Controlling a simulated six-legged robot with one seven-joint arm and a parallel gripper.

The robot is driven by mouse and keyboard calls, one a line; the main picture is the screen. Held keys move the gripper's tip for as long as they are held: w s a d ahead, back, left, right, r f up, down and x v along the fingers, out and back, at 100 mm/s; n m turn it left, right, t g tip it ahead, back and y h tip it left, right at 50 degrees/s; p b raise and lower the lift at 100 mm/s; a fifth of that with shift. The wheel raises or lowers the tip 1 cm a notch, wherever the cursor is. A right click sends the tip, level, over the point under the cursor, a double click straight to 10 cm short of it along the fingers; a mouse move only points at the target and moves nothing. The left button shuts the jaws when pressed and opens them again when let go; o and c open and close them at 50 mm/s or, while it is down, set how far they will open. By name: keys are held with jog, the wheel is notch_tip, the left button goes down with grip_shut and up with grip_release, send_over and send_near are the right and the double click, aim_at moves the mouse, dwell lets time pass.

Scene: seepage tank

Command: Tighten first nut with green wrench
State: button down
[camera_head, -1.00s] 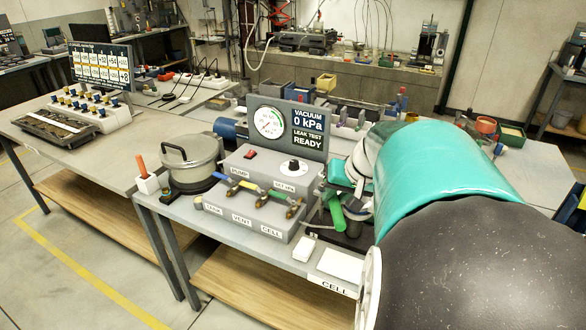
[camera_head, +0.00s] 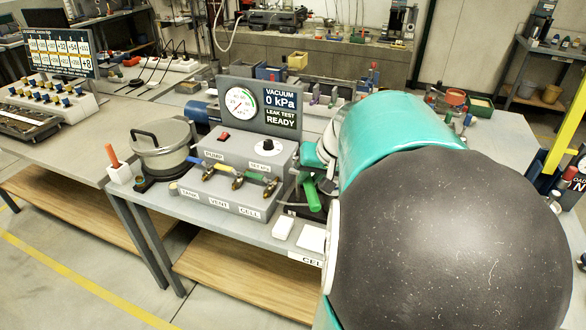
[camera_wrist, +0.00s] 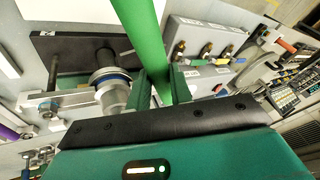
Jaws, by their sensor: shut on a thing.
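The green wrench (camera_wrist: 139,32) shows in the wrist view as a long green bar, running from the top edge down between my gripper's fingers. My gripper (camera_wrist: 160,90) is shut on it. In the head view, the green wrench (camera_head: 311,195) hangs at a tilt beside the valve box, and my arm hides much of the gripper. In the wrist view, a metal cylinder with a blue ring (camera_wrist: 110,78) stands just left of the fingers, on a dark plate (camera_wrist: 70,50). I cannot pick out the first nut clearly or tell whether the wrench sits on it.
The valve box (camera_head: 222,192) stands left of the wrench, with a gauge panel (camera_head: 260,105) reading 0 kPa behind it. A lidded pot (camera_head: 160,150) is further left. White blocks (camera_head: 283,227) lie near the bench's front edge. A purple bar (camera_wrist: 10,132) shows at the wrist view's left.

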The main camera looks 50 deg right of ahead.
jog(key=shift+f, duration=1.1)
dwell(0.3)
jog(key=shift+w+a, duration=0.1)
jog(key=shift+w+a+m+h, duration=0.4)
jog(key=shift+w+a+m, duration=0.15)
jog(key=shift+m, duration=0.25)
jog(key=shift+a, duration=0.15)
jog(key=shift+w+a+m+h, duration=0.4)
jog(key=shift+w+a+m, duration=0.2)
jog(key=shift+m, duration=0.2)
jog(key=shift+w+a+m+h, duration=0.45)
jog(key=shift+w+m, duration=0.3)
jog(key=shift+m, duration=0.15)
dwell(0.8)
